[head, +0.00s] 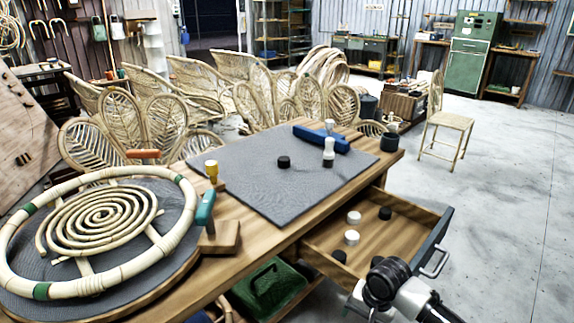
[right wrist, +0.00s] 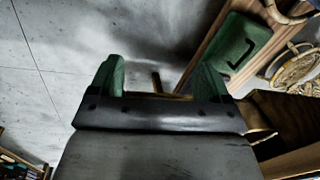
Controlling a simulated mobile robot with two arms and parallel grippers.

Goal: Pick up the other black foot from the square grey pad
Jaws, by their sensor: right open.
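A small black foot (head: 284,162) sits near the middle of the square grey pad (head: 255,185) on the workbench. My right arm enters the head view at the lower right, beside the open drawer (head: 325,240), away from the pad; its fingertips cannot be made out there. In the right wrist view my right gripper (right wrist: 155,78) has its green fingers apart, with nothing seen between them, and points toward the floor beside the bench. The foot and pad are not seen in that view. My left gripper is not in view.
The drawer holds white pieces (head: 351,237) and black pieces (head: 385,213). A blue block (head: 321,138) and a white bottle-like piece (head: 329,152) stand on the pad's far side. A rattan ring (head: 95,283) lies at left. A green case (head: 268,285) sits below the bench top.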

